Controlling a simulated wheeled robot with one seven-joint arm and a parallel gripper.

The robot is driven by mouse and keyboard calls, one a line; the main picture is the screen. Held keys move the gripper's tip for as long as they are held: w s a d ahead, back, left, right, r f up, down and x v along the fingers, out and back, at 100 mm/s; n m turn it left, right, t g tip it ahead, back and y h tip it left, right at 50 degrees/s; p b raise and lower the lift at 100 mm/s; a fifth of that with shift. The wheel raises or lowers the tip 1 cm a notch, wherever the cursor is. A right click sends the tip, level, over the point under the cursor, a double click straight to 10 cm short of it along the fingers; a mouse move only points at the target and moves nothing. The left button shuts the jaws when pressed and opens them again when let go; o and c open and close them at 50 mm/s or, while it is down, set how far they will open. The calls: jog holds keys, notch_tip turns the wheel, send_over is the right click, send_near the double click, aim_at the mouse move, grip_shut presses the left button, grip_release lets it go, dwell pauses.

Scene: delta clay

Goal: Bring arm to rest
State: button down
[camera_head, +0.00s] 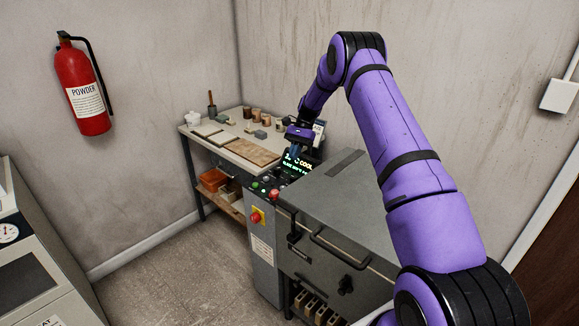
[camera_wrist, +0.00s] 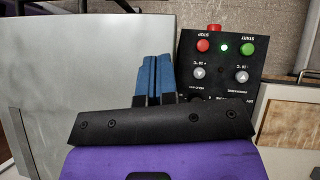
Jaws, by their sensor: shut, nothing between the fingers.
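My purple arm reaches from the lower right of the head view, up and over a grey kiln-like machine (camera_head: 335,205). My gripper (camera_head: 294,150) is above the machine's control panel (camera_head: 268,187), beside its lit display (camera_head: 298,163). In the wrist view my gripper (camera_wrist: 153,75) shows blue fingers pressed together with nothing between them. The control panel (camera_wrist: 222,95) lies just right of the fingers there, with a red STOP button (camera_wrist: 203,45), a green START button (camera_wrist: 247,49), a lit green lamp and two grey buttons. I cannot tell whether the fingertips touch anything.
A worktable (camera_head: 194,139) with boards, pots and tools stands against the back corner, with orange bins (camera_head: 212,179) on its lower shelf. A fire extinguisher (camera_head: 82,85) hangs on the left wall. Another machine (camera_head: 35,260) stands at lower left. The floor (camera_head: 170,275) between is clear.

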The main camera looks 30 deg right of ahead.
jog(key=shift+v, duration=0.75)
jog(key=s+a+r+n+t+h, duration=0.1)
jog(key=s+a+r+n, duration=0.15)
jog(key=s+r, duration=0.5)
jog(key=s+a+r+n+t+h, duration=0.15)
jog(key=s+a+r, duration=0.25)
jog(key=r, duration=0.7)
jog(key=s+a+r+n+t+h, duration=0.1)
jog(key=s+a+r+h, duration=0.15)
jog(key=s+r, duration=0.5)
jog(key=s+a+r+n+t, duration=0.2)
jog(key=s+r, duration=0.2)
jog(key=s, duration=0.3)
jog(key=s+a+r+n+t, duration=0.1)
jog(key=s+a+r+n, duration=0.15)
jog(key=s, duration=0.55)
jog(key=s+f+n+t+h, duration=0.1)
jog(key=s+f+n+t, duration=0.1)
jog(key=s, duration=1.1)
jog(key=shift+a+f+t+h, duration=0.2)
jog(key=shift+t+h, duration=0.2)
jog(key=shift+t, duration=0.15)
